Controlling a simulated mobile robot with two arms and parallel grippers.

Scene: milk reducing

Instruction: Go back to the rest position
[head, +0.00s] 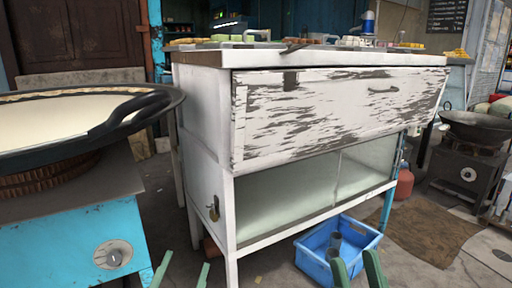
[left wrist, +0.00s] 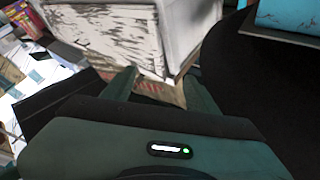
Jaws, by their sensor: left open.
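My left gripper (head: 184,262) shows at the bottom edge of the head view, with two green fingertips apart and nothing seen between them. In the left wrist view my left gripper (left wrist: 160,88) is also open, its two dark green fingers spread with a gap. My right gripper (head: 354,260) shows at the bottom edge of the head view, right of centre. Its two green fingertips are apart, with the floor and the edge of a blue crate (head: 308,262) behind them. No held object is visible in either gripper.
A wide black pan (head: 150,112) of pale milk sits on a blue stove (head: 60,240) at left. A worn white cabinet (head: 205,105) stands ahead, its countertop cluttered. A dark wok (head: 475,125) on a stand is at far right. A brown mat (head: 425,232) lies on open floor.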

